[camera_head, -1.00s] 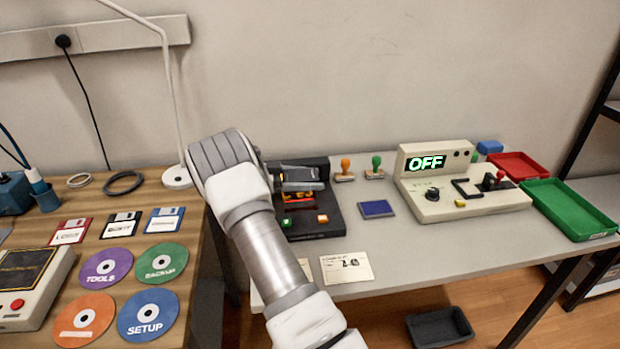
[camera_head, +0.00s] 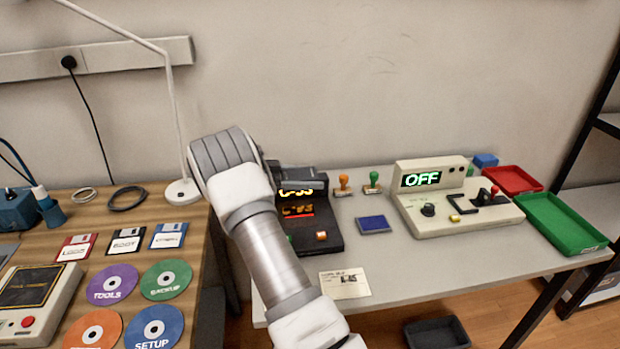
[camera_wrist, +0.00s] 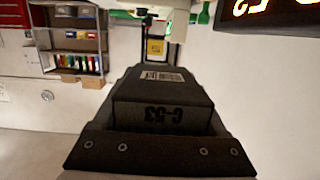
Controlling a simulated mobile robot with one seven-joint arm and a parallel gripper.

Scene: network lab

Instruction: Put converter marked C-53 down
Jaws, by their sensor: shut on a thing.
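The converter marked C-53 (camera_wrist: 162,115) is a dark box that fills the middle of the wrist view, its marking upside down and a pale label on top. My gripper (camera_wrist: 160,145) is shut on it; a dark screwed plate spans the near edge. In the head view my wrist hides the gripper and most of the converter. They are beside a black tester (camera_head: 322,240) on the grey table. Its yellow upper display and orange lower display read C-53. The wrist view shows part of a lit yellow display (camera_wrist: 268,8) at top right.
A paper card (camera_head: 345,284) lies in front of the tester. A blue pad (camera_head: 373,224), two stamps (camera_head: 372,183), a beige console (camera_head: 455,212) reading OFF, a red tray (camera_head: 512,180) and a green tray (camera_head: 560,222) stand to the right. A dark bin (camera_head: 437,333) is on the floor.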

